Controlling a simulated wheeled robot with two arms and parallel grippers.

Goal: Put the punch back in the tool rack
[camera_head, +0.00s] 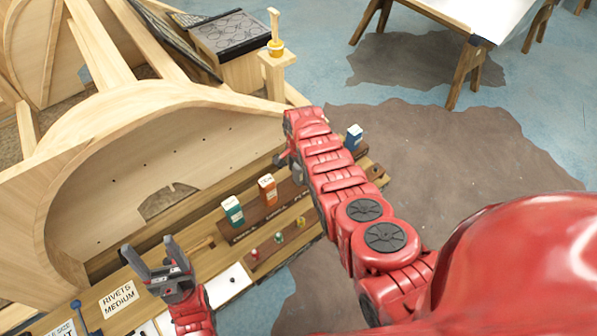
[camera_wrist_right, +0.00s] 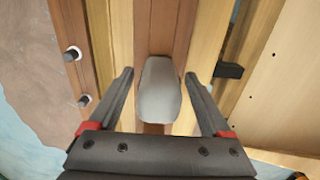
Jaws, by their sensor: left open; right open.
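A grey rounded object (camera_wrist_right: 159,90) stands between the open fingers of my right gripper (camera_wrist_right: 160,76) in the right wrist view, over a brown wooden strip. It appears apart from both fingers. I cannot tell for sure whether it is the punch. In the head view my right gripper (camera_head: 283,161) is above the wooden bench ledge and hides what is below it. My left gripper (camera_head: 149,262) is open and empty above the front of the bench. I cannot clearly pick out the tool rack; a brown strip (camera_head: 253,228) holds small boxes there.
A teal box (camera_head: 233,211), an orange box (camera_head: 268,190) and a blue box (camera_head: 353,137) stand along the ledge. A curved wooden frame (camera_head: 150,140) rises behind. A yellow-handled tool (camera_head: 275,32) stands on a post.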

